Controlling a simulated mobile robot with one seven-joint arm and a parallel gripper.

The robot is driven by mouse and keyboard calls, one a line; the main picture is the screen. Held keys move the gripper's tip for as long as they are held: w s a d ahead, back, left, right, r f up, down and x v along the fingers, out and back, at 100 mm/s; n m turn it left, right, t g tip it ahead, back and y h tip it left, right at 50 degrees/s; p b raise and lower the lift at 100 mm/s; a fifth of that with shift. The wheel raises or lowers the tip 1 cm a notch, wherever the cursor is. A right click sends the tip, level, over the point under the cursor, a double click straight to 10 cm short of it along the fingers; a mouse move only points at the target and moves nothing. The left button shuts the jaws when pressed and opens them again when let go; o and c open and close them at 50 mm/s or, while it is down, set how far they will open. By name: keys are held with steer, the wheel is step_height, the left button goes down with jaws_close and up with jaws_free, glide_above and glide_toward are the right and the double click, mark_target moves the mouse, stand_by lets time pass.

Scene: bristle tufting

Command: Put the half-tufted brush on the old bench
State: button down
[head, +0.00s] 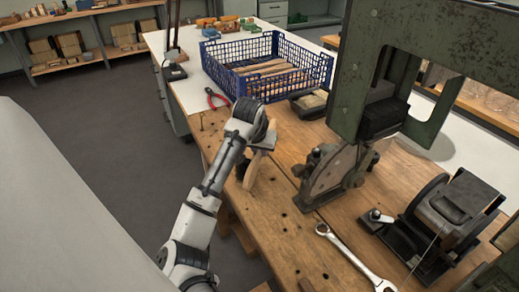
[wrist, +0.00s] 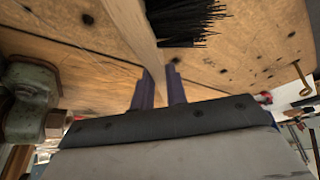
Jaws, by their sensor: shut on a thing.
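The half-tufted brush has a pale wooden body (wrist: 133,22) and a patch of black bristles (wrist: 188,20) in the wrist view. My gripper (wrist: 160,88) is shut on the wooden body between its two bluish fingers. In the head view the brush (head: 252,171) shows below my gripper (head: 262,148), partly hidden by my arm. The old bench (head: 285,222) is worn wood with round dog holes. The brush is over the bench's left part; I cannot tell whether it touches the top. The bench top also shows behind the brush in the wrist view (wrist: 235,65).
A green press (head: 345,100) and a dark clamp-like fixture (head: 335,175) stand right of my gripper. A wire spool machine (head: 450,215) and a wrench (head: 350,255) lie nearer. A blue crate (head: 268,65) and red pliers (head: 216,98) are behind. The bench's front-left is clear.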

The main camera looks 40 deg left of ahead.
steer(key=shift+f, duration=0.1)
steer(key=c, duration=1.4)
jaws_free()
steer(key=b+v, duration=0.1)
steer(key=v, duration=1.1)
steer(key=shift+w+r, duration=0.1)
steer(key=shift+r, duration=0.1)
